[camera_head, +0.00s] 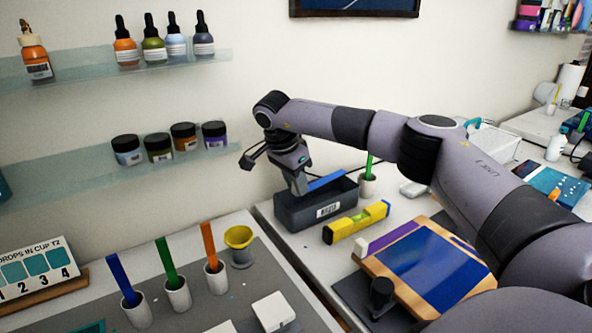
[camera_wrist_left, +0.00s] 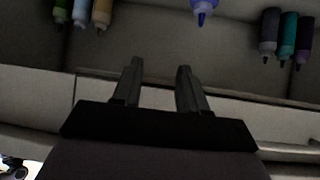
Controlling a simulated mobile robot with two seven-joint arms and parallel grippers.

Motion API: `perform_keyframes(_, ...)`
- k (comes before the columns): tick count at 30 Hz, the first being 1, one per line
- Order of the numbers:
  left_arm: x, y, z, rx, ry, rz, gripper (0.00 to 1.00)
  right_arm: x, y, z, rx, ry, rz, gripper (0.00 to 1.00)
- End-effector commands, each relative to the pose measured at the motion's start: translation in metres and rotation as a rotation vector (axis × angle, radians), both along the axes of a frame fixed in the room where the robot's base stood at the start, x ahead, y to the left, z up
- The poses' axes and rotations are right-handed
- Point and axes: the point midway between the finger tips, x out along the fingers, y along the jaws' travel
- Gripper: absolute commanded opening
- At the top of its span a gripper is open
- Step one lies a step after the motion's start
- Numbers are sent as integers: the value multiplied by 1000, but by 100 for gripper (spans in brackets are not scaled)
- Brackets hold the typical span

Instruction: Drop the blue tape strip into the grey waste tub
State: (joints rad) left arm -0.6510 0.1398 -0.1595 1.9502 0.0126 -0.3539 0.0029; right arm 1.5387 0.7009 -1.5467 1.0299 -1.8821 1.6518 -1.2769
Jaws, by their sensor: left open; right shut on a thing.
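The blue tape strip (camera_head: 327,180) shows over the grey waste tub (camera_head: 305,213) in the head view. My right gripper (camera_head: 299,186) reaches down at the tub and is shut on the strip's left end. The gripper's fingertips are partly hidden, and I cannot tell whether the strip touches the tub's rim. The tub is dark grey with a white label on its front. My left gripper (camera_wrist_left: 160,85) is open and empty in the left wrist view; it is not in the head view.
A yellow level (camera_head: 356,222) lies right in front of the tub. A wooden frame with a blue panel (camera_head: 430,268) is nearer. A white cup with a green stick (camera_head: 367,187) stands behind the tub. Several cups and a yellow funnel (camera_head: 238,238) stand at left. Shelves hold bottles and jars.

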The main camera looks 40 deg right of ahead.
Motion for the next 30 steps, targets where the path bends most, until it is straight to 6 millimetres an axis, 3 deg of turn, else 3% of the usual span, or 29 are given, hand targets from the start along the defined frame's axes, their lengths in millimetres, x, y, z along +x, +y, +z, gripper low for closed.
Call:
perform_keyframes(3,0,0,-8,0,0,0,43,0,0,-19,0,2,0,0)
perform_keyframes(12,0,0,-19,0,1,0,43,0,0,-49,0,1,0,0)
perform_keyframes(28,0,0,-21,0,0,0,43,0,0,-58,0,1,0,0)
perform_keyframes(29,0,0,-21,0,0,0,43,0,0,-58,0,1,0,34)
perform_keyframes(30,0,0,-21,0,0,0,43,0,0,-58,0,1,0,47)
